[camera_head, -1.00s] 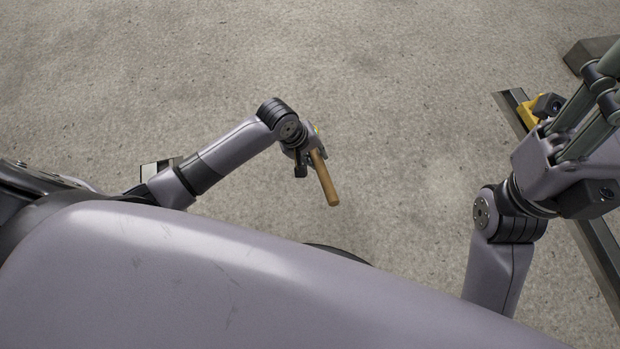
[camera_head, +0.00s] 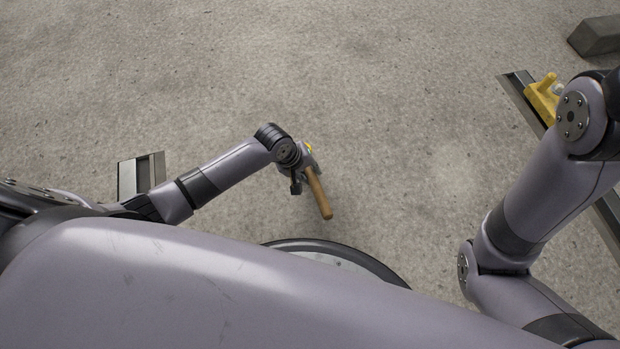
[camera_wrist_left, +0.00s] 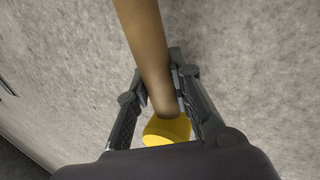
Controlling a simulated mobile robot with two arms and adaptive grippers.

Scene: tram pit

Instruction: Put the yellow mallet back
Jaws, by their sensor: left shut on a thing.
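The mallet has a brown wooden handle (camera_head: 318,193) and a yellow head that shows as a small patch beside my left gripper (camera_head: 304,168) in the head view. In the left wrist view the handle (camera_wrist_left: 147,45) runs up between the two fingers, and the yellow head (camera_wrist_left: 167,132) sits low in the picture, partly hidden by my wrist. My left gripper (camera_wrist_left: 160,88) is shut on the mallet and holds it over the concrete floor. My right arm reaches up at the right side of the head view; its gripper is out of the picture. No holder for the mallet can be made out.
A dark rail (camera_head: 522,95) runs along the right, with a yellow fixture (camera_head: 543,97) at it. A grey block (camera_head: 596,36) lies at the top right. A metal rail end (camera_head: 140,176) shows at left. The concrete floor (camera_head: 330,70) ahead is clear.

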